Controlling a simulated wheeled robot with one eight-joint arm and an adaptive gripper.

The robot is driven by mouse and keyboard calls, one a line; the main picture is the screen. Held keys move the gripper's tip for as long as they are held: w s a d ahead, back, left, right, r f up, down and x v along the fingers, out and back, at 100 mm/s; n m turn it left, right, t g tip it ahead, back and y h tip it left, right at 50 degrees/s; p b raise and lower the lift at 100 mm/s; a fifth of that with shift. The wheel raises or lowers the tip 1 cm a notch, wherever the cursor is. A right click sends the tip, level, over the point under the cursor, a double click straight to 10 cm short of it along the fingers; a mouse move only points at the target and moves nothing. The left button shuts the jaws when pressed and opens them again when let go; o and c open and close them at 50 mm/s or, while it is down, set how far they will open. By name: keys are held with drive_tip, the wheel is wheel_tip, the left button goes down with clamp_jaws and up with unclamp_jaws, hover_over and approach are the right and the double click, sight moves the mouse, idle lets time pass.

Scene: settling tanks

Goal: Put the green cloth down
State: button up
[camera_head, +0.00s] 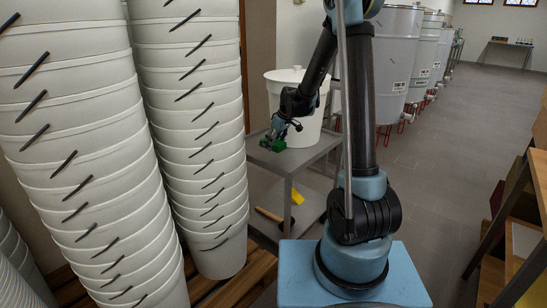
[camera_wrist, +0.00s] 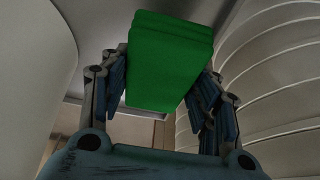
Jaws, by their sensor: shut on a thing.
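The green cloth (camera_wrist: 168,62) is a folded block held between the fingers of my gripper (camera_wrist: 163,85) in the wrist view. In the head view the cloth (camera_head: 277,145) shows small at the end of my gripper (camera_head: 280,136), over or at the near left part of the grey cart's top (camera_head: 308,157). I cannot tell whether the cloth touches the cart top. My gripper is shut on the cloth.
A white lidded bucket (camera_head: 297,95) stands on the cart. A yellow object (camera_head: 309,207) and a wooden-handled tool (camera_head: 269,215) lie on its lower shelf. Tall stacks of white buckets (camera_head: 203,130) rise close at left. Large tanks (camera_head: 394,60) line the back; grey floor (camera_head: 440,150) lies open at right.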

sight(272, 158)
drive_tip(key=shift+f, duration=3.15)
drive_tip(key=shift+f, duration=0.1)
drive_tip(key=o, duration=1.2)
